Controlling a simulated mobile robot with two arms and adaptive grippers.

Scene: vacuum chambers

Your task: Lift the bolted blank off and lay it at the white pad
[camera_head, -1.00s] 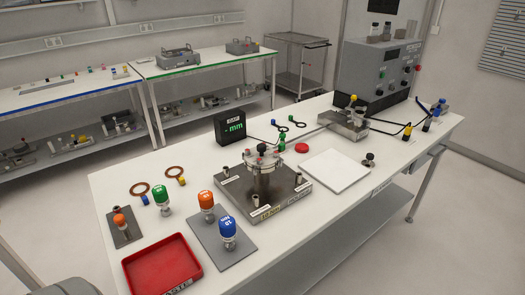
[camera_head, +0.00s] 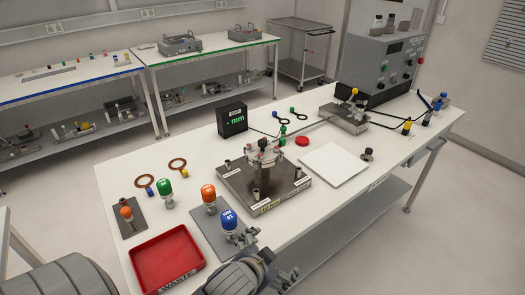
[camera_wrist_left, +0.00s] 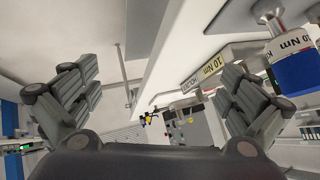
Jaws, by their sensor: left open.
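The bolted blank (camera_head: 263,155) is a round metal disc with a dark knob on top. It sits on the metal chamber on a dark base plate (camera_head: 285,195) mid-table, with small red marks round its rim. The white pad (camera_head: 333,165) lies flat and bare to the right of the base plate. My left gripper (camera_head: 270,257) is at the table's front edge, beside the blue-topped driver (camera_head: 229,222) and short of the chamber. In the left wrist view its fingers (camera_wrist_left: 163,95) are spread with nothing between them. My right gripper is not in view.
A red waste tray (camera_head: 167,262) and an orange-topped driver (camera_head: 208,194) stand left of my gripper. The blue driver also shows close by in the left wrist view (camera_wrist_left: 297,72). A black gauge display (camera_head: 232,118) stands behind the chamber. A dark knob (camera_head: 367,154) stands beside the pad.

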